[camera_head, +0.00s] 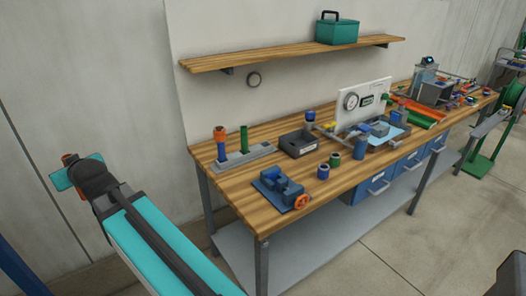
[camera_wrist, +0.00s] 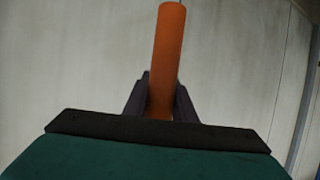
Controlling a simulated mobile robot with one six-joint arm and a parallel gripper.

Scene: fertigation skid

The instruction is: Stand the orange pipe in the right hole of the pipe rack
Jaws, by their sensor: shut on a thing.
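An orange pipe (camera_wrist: 167,45) stands up between the two dark fingers of my gripper (camera_wrist: 162,88) in the wrist view. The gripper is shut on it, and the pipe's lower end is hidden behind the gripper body. A plain wall is behind it. In the head view the pipe rack (camera_head: 262,153) is a grey bar at the bench's left end. A blue piece with an orange top (camera_head: 220,140) stands at its left, and a green pipe (camera_head: 244,139) stands near its middle. The right part looks empty.
A blue vise (camera_head: 280,188) with an orange handwheel sits in front of the rack. A dark bin (camera_head: 298,144) is right of it. A wooden shelf (camera_head: 290,54) with a green toolbox (camera_head: 337,30) hangs above. Several small fittings and a gauge panel (camera_head: 362,101) crowd the bench's right.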

